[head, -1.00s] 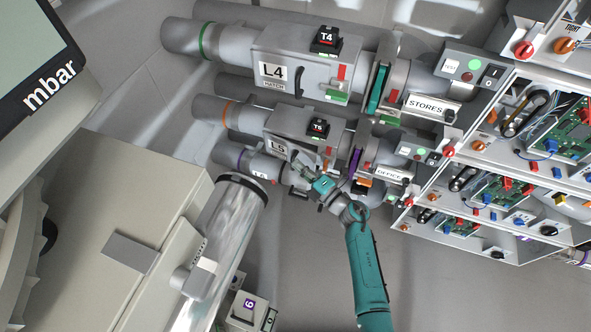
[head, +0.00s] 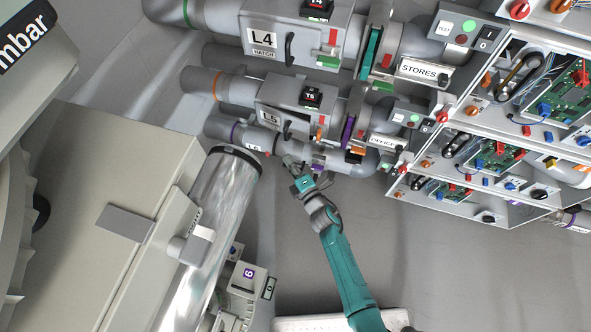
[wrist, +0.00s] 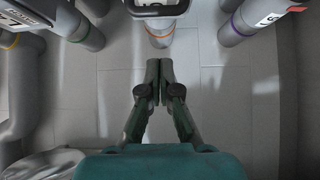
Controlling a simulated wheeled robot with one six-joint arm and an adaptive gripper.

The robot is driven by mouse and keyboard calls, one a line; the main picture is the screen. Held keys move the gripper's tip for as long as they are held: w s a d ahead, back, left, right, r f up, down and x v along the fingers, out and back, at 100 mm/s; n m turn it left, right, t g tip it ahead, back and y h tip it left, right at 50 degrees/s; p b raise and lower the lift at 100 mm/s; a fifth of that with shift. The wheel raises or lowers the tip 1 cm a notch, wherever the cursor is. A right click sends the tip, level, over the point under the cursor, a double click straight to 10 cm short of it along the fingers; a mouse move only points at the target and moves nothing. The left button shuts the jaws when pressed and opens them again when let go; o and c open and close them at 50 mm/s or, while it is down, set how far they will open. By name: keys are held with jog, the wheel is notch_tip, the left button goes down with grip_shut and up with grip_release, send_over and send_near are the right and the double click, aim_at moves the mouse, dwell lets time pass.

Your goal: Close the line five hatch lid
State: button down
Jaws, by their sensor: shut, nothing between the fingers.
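The line five housing (head: 266,92) carries an L5 label and a black T5 unit (head: 311,97) on top. The L5 hatch lid (head: 268,119) with its dark handle (head: 287,129) is on the side facing me. My gripper (head: 289,160) is just below the housing, over the line six pipe in the picture, apart from the lid. In the wrist view my gripper (wrist: 158,66) has its fingers together and empty. The orange-ringed line five pipe (wrist: 160,32) is ahead of it.
The line four housing (head: 290,25) is above. The line six pipe (head: 225,130) runs below line five. A shiny cylinder (head: 210,225) and beige cabinet (head: 110,185) stand left. Open electronics boxes (head: 500,155) are at right. Grey floor (head: 290,270) is clear below.

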jog(key=w, duration=0.6)
jog(key=shift+w+a, duration=0.15)
jog(key=shift+w, duration=0.25)
jog(key=shift+w+d, duration=1.15)
jog(key=shift+d, duration=0.1)
jog(key=shift+s, duration=0.1)
